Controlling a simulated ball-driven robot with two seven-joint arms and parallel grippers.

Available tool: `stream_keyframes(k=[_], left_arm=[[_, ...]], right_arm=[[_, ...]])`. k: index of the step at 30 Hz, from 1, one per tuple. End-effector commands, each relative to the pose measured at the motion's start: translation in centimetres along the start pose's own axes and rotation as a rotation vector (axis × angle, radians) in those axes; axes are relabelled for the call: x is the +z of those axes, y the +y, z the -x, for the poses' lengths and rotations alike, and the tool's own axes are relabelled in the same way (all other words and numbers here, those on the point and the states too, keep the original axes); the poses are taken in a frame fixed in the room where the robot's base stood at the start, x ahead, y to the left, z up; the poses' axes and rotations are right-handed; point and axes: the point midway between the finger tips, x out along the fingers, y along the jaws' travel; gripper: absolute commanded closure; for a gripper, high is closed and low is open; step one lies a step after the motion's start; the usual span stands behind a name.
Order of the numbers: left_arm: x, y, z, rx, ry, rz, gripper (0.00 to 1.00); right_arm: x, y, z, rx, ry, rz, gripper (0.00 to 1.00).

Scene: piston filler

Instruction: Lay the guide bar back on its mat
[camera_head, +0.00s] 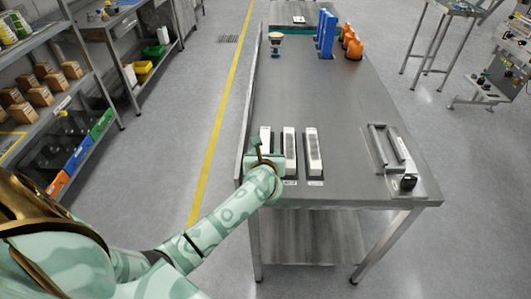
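My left gripper (259,150) is at the near left edge of the steel table (350,100), over or beside the leftmost of three white blocks (265,138) and partly hiding it. Its fingers are too small to tell whether they are open, shut or holding something. I cannot pick out the mat. My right gripper is out of view.
A black knob (408,184) sits at the near right corner. Blue upright pieces (327,34), orange bottles (353,46) and a small blue-and-cream item (276,44) stand toward the far end. The table's middle is clear. Shelves with boxes (40,86) stand at the left.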

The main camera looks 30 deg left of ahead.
Motion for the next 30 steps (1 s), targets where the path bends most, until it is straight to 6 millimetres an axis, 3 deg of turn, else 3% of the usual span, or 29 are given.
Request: stream_keyframes(k=[8, 21, 25, 30], left_arm=[[0.4, 0.0, 0.5, -0.001, 0.0, 0.0, 0.48], [0.4, 0.0, 9.8, -0.001, 0.001, 0.002, 0.48], [0.3, -0.1, 11.5, -0.002, 0.0, 0.001, 0.48], [0.3, 0.0, 12.2, 0.0, -0.001, 0.001, 0.48]], right_arm=[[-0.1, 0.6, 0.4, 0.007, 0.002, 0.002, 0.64], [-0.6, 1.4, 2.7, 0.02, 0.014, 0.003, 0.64], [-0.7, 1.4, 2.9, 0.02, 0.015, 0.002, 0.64], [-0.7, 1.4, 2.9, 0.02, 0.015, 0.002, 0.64]])
